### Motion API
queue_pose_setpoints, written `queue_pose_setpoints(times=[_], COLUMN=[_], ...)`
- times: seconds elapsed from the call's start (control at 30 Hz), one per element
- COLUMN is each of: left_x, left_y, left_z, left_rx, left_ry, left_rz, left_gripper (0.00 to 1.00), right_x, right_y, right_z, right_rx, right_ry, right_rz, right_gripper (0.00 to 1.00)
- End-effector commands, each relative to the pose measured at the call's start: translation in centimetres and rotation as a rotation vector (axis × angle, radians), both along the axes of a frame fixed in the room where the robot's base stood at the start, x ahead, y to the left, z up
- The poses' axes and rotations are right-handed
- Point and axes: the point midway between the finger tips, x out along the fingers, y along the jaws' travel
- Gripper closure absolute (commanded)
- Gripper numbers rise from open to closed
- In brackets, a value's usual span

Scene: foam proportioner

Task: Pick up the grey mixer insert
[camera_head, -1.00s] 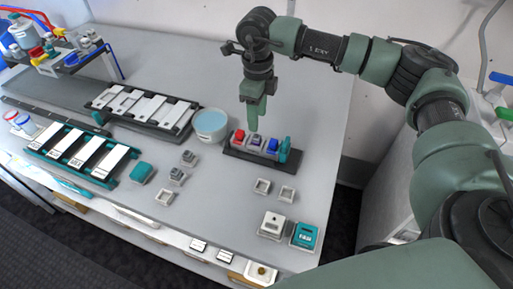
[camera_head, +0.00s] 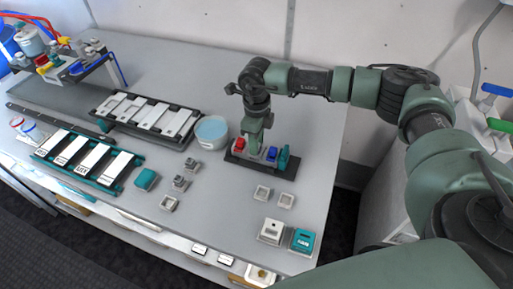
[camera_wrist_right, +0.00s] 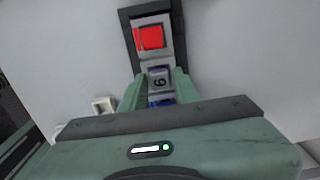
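The grey mixer insert (camera_wrist_right: 159,78) sits in the dark rack (camera_head: 233,157) between a red insert (camera_head: 239,144) and a blue insert (camera_head: 271,153). Its top carries a dark mark like a 6. In the head view my right gripper (camera_head: 253,147) points down at the rack and mostly hides the grey insert. In the right wrist view the fingers of my right gripper (camera_wrist_right: 159,88) stand on either side of the grey insert, and they look open; contact cannot be made out. The red insert (camera_wrist_right: 150,38) lies beyond them, and the blue insert (camera_wrist_right: 162,103) is partly hidden. My left gripper is not in view.
A teal part (camera_head: 283,158) stands at the rack's right end. A blue-topped tub (camera_head: 212,131) is close on the left. Small grey square holders (camera_head: 262,192) and two larger blocks (camera_head: 271,231) stand in front. The table behind the rack is clear.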

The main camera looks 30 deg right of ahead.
Motion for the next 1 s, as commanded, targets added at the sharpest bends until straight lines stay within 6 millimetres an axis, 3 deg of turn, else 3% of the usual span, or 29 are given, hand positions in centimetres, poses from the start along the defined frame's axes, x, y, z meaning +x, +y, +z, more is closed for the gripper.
queue_pose_setpoints(times=[0.03, 0.1, 0.57, 0.77, 1.0], left_x=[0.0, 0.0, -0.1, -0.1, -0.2], left_y=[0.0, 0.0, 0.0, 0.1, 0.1], left_z=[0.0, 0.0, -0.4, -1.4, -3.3], left_rx=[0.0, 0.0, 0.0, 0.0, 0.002], left_ry=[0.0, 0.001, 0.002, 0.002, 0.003], left_rz=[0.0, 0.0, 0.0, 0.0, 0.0], left_gripper=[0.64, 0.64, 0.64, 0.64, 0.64], right_x=[0.0, 0.0, 0.1, 0.1, 0.2], right_y=[0.0, 0.0, 0.0, 0.0, 0.0], right_z=[0.0, 0.0, 0.8, 3.6, 9.7], right_rx=[0.0, 0.0, 0.001, 0.001, 0.002], right_ry=[0.0, 0.0, -0.002, -0.006, -0.008], right_rz=[0.0, 0.0, 0.0, 0.0, 0.0], right_gripper=[0.86, 1.0, 1.0, 1.0, 1.0])
